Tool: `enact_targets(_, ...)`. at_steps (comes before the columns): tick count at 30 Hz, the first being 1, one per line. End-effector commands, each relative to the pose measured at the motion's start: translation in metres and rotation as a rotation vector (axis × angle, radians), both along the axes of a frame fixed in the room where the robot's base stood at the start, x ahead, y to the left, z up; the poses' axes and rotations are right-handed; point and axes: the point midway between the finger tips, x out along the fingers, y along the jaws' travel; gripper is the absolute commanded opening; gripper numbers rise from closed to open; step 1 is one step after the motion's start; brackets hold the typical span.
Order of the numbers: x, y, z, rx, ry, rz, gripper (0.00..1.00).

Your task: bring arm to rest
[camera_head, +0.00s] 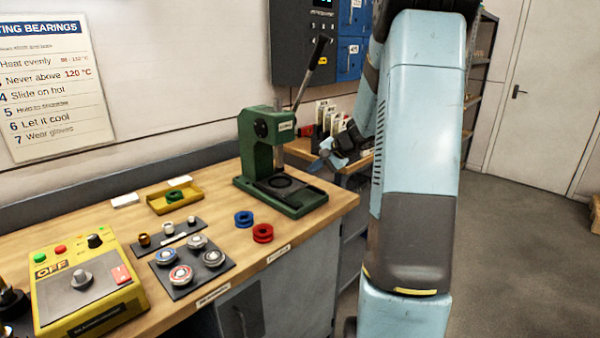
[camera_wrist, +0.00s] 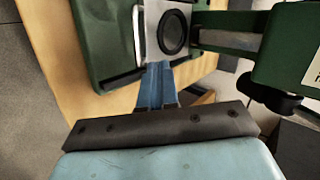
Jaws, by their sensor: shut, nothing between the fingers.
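My arm (camera_head: 418,150) is light blue and grey and stands upright in the right half of the head view. My gripper (camera_head: 318,164) shows small beside the green arbor press, at the right end of the workbench (camera_head: 215,220). In the wrist view the blue fingers of my gripper (camera_wrist: 158,68) are together with nothing between them. They point toward the press base (camera_wrist: 105,40) and its dark round opening (camera_wrist: 173,32). I cannot tell the exact gap between fingertips and press.
The green press (camera_head: 258,140) has a raised lever. A yellow control box (camera_head: 85,290), a bearing mat (camera_head: 190,268), red rings (camera_head: 263,233), blue rings (camera_head: 244,218) and a yellow tray (camera_head: 174,197) are on the bench. Open floor (camera_head: 510,230) lies to the right.

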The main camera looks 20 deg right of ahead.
Motion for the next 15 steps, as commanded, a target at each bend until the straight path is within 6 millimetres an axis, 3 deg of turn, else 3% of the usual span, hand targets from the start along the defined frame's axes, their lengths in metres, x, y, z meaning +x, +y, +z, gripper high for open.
enact_targets(8,-0.003,0.008,0.006,-0.009,0.001,0.02,0.0)
enact_targets(15,-0.035,0.061,0.043,-0.111,0.011,0.152,0.0)
